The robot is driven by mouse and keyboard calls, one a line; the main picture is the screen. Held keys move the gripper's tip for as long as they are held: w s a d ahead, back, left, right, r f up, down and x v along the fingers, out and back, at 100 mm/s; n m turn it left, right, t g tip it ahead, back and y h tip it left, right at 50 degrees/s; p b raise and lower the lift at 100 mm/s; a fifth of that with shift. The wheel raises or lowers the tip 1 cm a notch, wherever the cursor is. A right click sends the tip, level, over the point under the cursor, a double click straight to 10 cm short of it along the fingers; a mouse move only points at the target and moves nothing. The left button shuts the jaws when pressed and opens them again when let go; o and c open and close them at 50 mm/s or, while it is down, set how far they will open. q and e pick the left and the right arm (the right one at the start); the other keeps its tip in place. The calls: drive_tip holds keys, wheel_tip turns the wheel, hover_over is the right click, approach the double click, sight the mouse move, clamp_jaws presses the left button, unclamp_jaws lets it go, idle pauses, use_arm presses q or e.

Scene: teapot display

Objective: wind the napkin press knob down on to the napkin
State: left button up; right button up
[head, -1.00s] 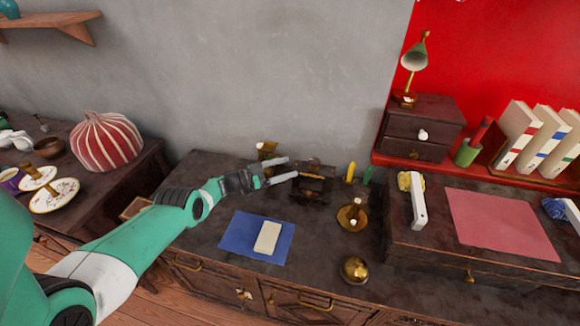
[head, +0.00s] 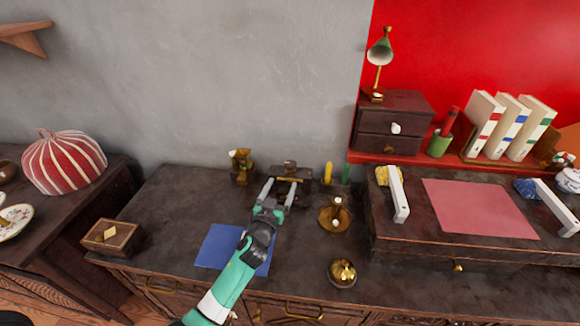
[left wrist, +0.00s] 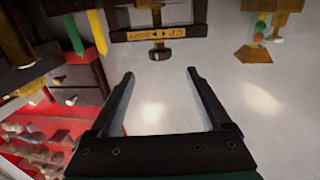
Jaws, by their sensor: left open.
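The dark napkin press (head: 304,173) stands at the back of the dresser top, near the wall. I cannot make out a napkin in the press. My right gripper is not in view.
A brass figure (head: 241,167) stands left of the press; a yellow upright piece (head: 328,173) and a brass candle holder (head: 334,220) stand right. A brass bell (head: 342,273) is in front. My arm crosses the blue cloth (head: 218,246).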

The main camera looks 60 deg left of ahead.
sight(289, 169)
use_arm(q)
drive_tip(key=b+x, duration=0.4)
drive_tip(key=x, duration=0.6)
drive_tip(key=shift+w+a+f+b, duration=0.15)
drive_tip(key=shift+w+a+b, duration=0.1)
drive_tip(key=shift+b, duration=0.1)
drive_tip(key=shift+w+a, duration=0.2)
drive_tip(key=shift+a, duration=0.05)
